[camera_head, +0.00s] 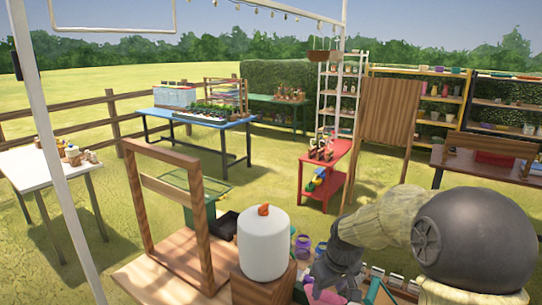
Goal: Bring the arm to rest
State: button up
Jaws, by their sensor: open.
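My arm enters from the lower right, with a large dark rounded joint and a pale sleeved link. It bends down to my gripper (332,275), which is dark grey and low over the near table. The gripper is open, and its fingertips are small and partly hidden, so the space between them is hard to make out. A pink thing (325,296) lies just below it, cut by the bottom edge; I cannot tell whether they touch.
A white cylinder with an orange top (263,245) stands on a wooden block (262,288) left of my gripper. A wooden frame (140,215) stands farther left on the near table. Small purple jars (303,246) sit close by. Grass is free beyond, before the red shelf (335,160).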

jog(key=s+m+p, duration=0.2)
jog(key=s+m, duration=0.2)
jog(key=s, duration=1.2)
jog(key=shift+s+d+f+h, duration=0.15)
jog(key=shift+d+h, duration=0.1)
jog(key=shift+h, duration=0.15)
jog(key=shift+c, duration=0.2)
dwell(0.7)
